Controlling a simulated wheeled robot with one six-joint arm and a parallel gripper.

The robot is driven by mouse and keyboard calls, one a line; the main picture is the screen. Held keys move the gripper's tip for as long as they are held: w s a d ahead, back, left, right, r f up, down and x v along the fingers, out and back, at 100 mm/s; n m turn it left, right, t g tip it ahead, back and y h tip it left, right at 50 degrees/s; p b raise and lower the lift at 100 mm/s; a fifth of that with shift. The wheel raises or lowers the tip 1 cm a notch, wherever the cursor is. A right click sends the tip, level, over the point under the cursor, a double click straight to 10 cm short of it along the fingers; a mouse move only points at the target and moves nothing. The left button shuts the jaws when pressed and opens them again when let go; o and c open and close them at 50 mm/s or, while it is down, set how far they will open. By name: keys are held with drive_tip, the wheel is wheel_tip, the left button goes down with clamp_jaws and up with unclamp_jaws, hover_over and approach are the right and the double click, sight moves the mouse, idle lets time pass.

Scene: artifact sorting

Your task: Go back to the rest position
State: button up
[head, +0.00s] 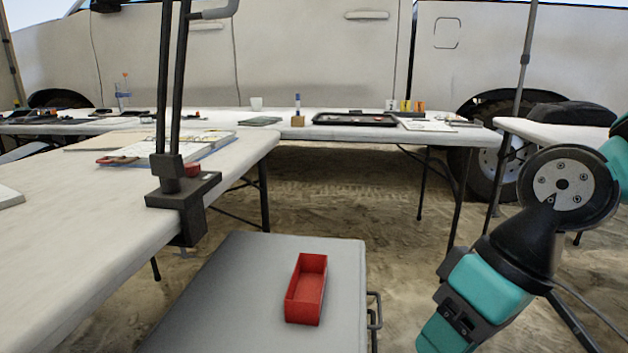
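My arm shows at the right side of the head view, with a black joint and teal links. It is bent and reaches down past the bottom edge. My gripper is not in this view, so its fingers and anything in them are hidden. A red open box (290,308) sits on a grey case (232,285) at the bottom middle. The box looks empty. My arm is to the right of the box and apart from it.
A white table (60,260) with a black lamp clamp (183,200) fills the left. A back table (460,140) holds a black tray (355,119) and small items. Another table (540,132) stands at the right. A white vehicle (300,60) is behind. Sandy ground lies between.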

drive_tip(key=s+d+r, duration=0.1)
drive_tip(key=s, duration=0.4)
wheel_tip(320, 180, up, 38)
drive_tip(key=p, duration=3.8)
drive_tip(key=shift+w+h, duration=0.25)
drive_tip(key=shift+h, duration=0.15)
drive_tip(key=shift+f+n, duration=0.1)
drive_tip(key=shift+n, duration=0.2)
